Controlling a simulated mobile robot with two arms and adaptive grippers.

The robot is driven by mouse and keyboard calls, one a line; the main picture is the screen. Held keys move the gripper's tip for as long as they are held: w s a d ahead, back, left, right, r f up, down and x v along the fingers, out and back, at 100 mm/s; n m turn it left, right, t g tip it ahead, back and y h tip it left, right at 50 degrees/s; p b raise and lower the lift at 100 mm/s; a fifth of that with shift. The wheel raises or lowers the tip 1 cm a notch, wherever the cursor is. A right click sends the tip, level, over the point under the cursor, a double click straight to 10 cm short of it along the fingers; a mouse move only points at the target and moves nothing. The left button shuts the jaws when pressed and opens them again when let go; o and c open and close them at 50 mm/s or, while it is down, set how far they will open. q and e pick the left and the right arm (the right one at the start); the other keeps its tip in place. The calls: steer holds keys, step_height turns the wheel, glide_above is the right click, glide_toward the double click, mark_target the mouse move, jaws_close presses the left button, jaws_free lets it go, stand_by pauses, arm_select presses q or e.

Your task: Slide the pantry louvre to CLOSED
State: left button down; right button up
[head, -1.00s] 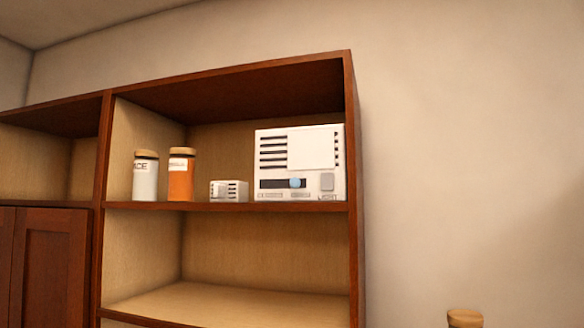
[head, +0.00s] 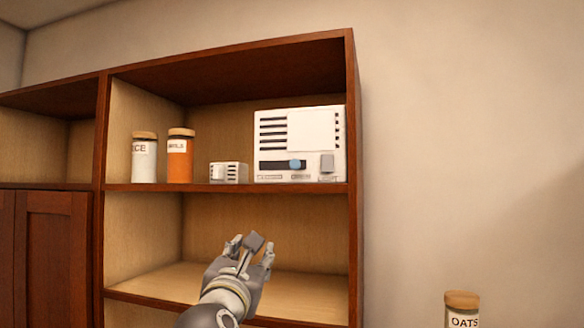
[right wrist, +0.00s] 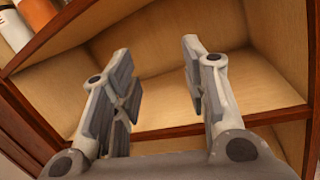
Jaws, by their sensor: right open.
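The louvre unit (head: 272,112) is a white box on the upper shelf at the right. A pale plate (head: 314,131) covers the middle of its dark slots; slots show to its left and a few to its right. Below, a blue knob (head: 295,163) sits right of centre in a dark horizontal track (head: 275,164). The labels under the track are too small to read. My right gripper (head: 254,244) is below and in front of the unit, before the lower compartment. In the right wrist view its jaws (right wrist: 155,85) are apart with nothing between them. My left gripper is not in view.
A grey rocker switch (head: 327,163) is right of the track. A small slotted white box (head: 229,173), an orange jar (head: 180,157) and a white jar (head: 144,159) stand left of the unit. The lower compartment (head: 215,281) is bare. An oats jar (head: 462,311) stands lower right.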

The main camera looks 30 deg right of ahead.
mark_target(294, 165)
steer(key=s+d+r+g+h, duration=0.1)
steer(key=s+r+h, duration=0.15)
steer(key=r, duration=0.35)
steer(key=s+d+r+h, duration=0.2)
steer(key=s+r, duration=0.1)
steer(key=r, duration=0.4)
steer(key=p+x, duration=0.5)
steer(key=x, duration=0.4)
steer(key=shift+w+r+p, duration=0.1)
steer(key=shift+w+p, duration=0.1)
steer(key=shift+p, duration=0.1)
steer(key=shift+w+d+n, duration=0.3)
steer(key=shift+w+d, duration=0.05)
steer(key=shift+w, duration=0.05)
jaws_close()
